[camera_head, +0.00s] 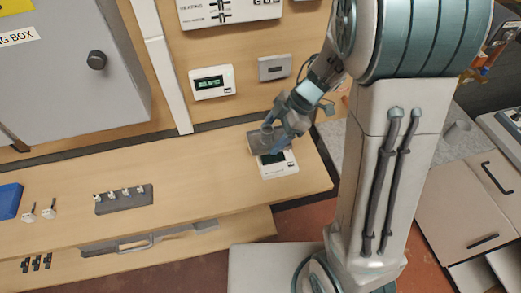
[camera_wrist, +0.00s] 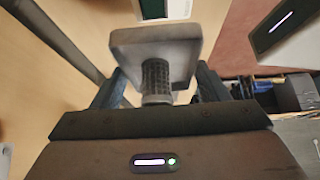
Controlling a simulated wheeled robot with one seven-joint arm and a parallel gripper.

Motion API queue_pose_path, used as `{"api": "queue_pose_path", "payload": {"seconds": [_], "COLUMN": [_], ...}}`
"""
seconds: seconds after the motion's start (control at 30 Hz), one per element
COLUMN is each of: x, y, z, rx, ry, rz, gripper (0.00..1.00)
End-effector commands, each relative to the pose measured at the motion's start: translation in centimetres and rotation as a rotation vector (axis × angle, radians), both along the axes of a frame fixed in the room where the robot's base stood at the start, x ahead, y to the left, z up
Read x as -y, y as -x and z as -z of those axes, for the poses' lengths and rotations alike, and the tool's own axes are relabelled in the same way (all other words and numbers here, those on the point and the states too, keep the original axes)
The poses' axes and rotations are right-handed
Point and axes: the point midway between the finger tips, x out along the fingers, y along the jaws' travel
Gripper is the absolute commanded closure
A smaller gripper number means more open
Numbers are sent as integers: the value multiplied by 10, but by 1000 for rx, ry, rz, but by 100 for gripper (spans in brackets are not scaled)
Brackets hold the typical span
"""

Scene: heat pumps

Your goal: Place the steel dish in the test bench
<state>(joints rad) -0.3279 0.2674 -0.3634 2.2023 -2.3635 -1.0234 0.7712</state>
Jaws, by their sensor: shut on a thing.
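My gripper (camera_head: 270,128) is over the right end of the wooden bench (camera_head: 215,168). In the wrist view its fingers (camera_wrist: 158,92) are shut on the dark ribbed stem of a grey thing (camera_wrist: 178,48) with a flat, squarish plate. The head view also shows this grey thing (camera_head: 258,143), partly behind the fingers. I cannot tell whether it is the steel dish. It overlaps the upper edge of a white panel with a dark screen (camera_head: 287,170) on the bench top. I cannot tell whether it touches the bench.
A dark grey holder (camera_head: 124,203) with several small pieces, two small white-topped pieces (camera_head: 48,212) and a blue tray (camera_head: 9,200) lie farther left. Wall displays (camera_head: 211,82) and a grey box (camera_head: 75,70) stand behind.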

Motion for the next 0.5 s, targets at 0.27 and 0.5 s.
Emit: {"api": "queue_pose_path", "payload": {"seconds": [0.27, 0.5], "x": [-26, -75], "y": [11, 29], "z": [16, 49], "rx": [-5, -4], "ry": [0, 0], "rz": [-8, -7], "gripper": [60, 60]}}
